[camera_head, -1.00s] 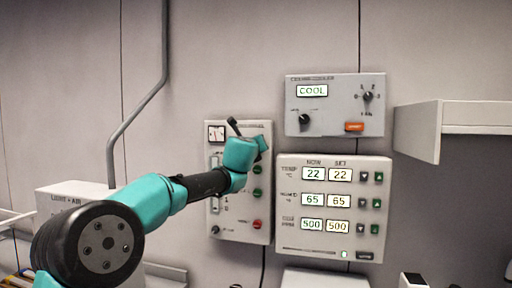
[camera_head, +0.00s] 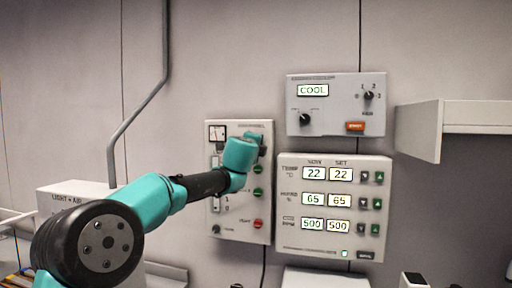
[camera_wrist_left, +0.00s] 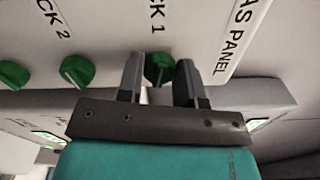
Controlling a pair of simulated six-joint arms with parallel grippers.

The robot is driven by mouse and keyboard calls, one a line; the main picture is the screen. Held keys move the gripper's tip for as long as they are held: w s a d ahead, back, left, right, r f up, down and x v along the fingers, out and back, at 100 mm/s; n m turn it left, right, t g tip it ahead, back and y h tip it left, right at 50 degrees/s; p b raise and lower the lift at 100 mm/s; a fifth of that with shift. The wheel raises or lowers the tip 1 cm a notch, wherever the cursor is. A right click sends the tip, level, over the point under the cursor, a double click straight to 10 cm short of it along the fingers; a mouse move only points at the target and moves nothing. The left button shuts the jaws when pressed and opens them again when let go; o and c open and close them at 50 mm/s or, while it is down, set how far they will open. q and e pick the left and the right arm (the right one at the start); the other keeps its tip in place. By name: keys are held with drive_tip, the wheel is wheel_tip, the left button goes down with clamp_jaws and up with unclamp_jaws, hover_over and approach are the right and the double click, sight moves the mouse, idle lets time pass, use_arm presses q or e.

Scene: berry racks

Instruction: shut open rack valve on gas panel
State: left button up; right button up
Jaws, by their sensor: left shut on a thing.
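The gas panel (camera_head: 240,228) hangs on the wall left of centre in the head view. It carries a small gauge at top left and a column of round green valves; its lettering shows in the left wrist view (camera_wrist_left: 232,35). My left gripper (camera_wrist_left: 160,75) is shut on the green rack 1 valve (camera_wrist_left: 158,66), with one finger on each side of it. The rack 2 valve (camera_wrist_left: 76,71) and another green valve (camera_wrist_left: 12,74) stand free beside it. In the head view my left wrist hides the panel's upper right and the fingers.
A display panel (camera_head: 285,235) with number readouts sits close right of the gas panel. A cooler panel (camera_head: 340,125) reading COOL hangs above it. A shelf (camera_head: 420,130) juts out at right. A pipe (camera_head: 138,110) runs up the wall at left.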

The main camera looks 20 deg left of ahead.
use_arm(q)
drive_tip(key=shift+n, duration=1.2)
drive_tip(key=o, duration=0.9)
drive_tip(key=shift+s, duration=0.15)
drive_tip(key=s, duration=1.7)
drive_tip(key=shift+s+d, duration=0.1)
drive_tip(key=shift+d, duration=0.2)
drive_tip(key=shift+f, duration=0.1)
